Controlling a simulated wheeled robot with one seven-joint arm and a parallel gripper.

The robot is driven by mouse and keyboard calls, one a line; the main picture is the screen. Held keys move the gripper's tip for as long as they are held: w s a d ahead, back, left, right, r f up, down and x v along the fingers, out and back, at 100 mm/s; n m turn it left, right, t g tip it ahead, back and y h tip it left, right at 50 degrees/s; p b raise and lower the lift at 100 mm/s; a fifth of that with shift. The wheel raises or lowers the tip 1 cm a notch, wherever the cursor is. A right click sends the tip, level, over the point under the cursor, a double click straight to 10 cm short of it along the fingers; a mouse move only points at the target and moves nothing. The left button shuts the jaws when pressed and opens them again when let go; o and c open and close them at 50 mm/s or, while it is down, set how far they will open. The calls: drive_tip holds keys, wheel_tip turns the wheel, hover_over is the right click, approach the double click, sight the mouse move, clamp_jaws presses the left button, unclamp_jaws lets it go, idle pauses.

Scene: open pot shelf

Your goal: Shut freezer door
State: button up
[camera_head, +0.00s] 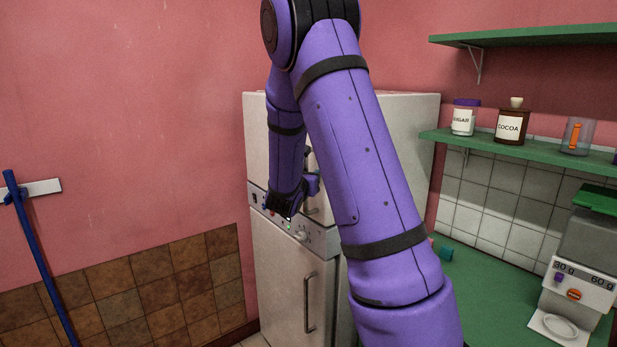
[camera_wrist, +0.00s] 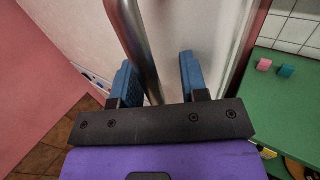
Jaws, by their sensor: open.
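The white fridge-freezer (camera_head: 268,136) stands against the pink wall. Its upper part, the freezer door (camera_head: 256,150), sits above a control panel (camera_head: 316,238) and is largely behind my arm. I cannot tell from the head view how far it stands open. In the wrist view the door's metal handle (camera_wrist: 134,35) runs down between the two blue fingers of my gripper (camera_wrist: 158,80). The fingers are apart, one on each side of the handle, and I see no clear grip on it. In the head view the fingertips are hidden.
The lower door with its own handle (camera_head: 309,302) appears shut. Green shelves (camera_head: 520,150) hold jars, including sugar (camera_head: 463,120) and cocoa (camera_head: 511,126). A blue pole (camera_head: 40,260) stands at the left.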

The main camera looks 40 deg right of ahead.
drive_tip(key=v, duration=1)
drive_tip(key=shift+s+a, duration=0.2)
drive_tip(key=shift+a, duration=0.15)
drive_tip(key=s+a+r+m+g+y, duration=0.1)
drive_tip(key=s+r+m+g+y, duration=0.1)
drive_tip(key=s+m+g, duration=0.4)
drive_tip(key=s+a+r+m+g+y, duration=0.1)
drive_tip(key=s+r+m+g+y, duration=0.15)
drive_tip(key=s+m, duration=0.65)
drive_tip(key=s+a+r+m+t+y, duration=0.2)
drive_tip(key=s+a+m+y, duration=0.2)
drive_tip(key=a, duration=0.5)
drive_tip(key=s+a+r+m+t+y, duration=0.2)
drive_tip(key=s+a+m+t+y, duration=0.1)
drive_tip(key=s+a+y, duration=0.4)
drive_tip(key=shift+a+r+m, duration=0.4)
drive_tip(key=shift+a+m, duration=0.4)
drive_tip(key=shift+a, duration=0.25)
idle(0.7)
